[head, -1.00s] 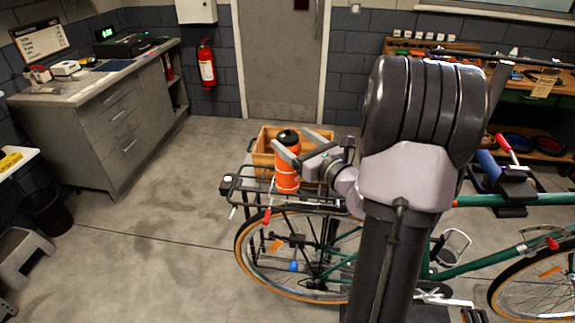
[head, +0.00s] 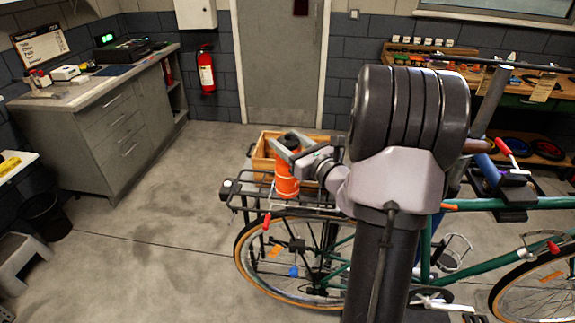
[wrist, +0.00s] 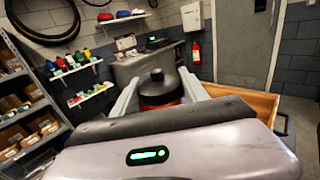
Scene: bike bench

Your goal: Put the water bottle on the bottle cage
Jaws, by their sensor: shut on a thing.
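The water bottle (head: 287,178) is orange with a black cap and stands upright at the rear rack of the green bicycle. My gripper (head: 284,152) is shut on the bottle near its top, one finger on each side. In the wrist view the bottle's black cap (wrist: 158,88) sits between the two fingers (wrist: 160,92), with a little orange below it. The bottle cage (head: 455,252) is a metal holder low on the bike's frame, right of my arm. My arm hides part of the frame beside it.
A wooden crate (head: 263,158) is on the rear rack (head: 240,188), close behind the bottle. A clamp (head: 512,180) holds the bike's top tube. A grey cabinet (head: 105,125) stands at the left. The floor (head: 150,240) between cabinet and bike is clear.

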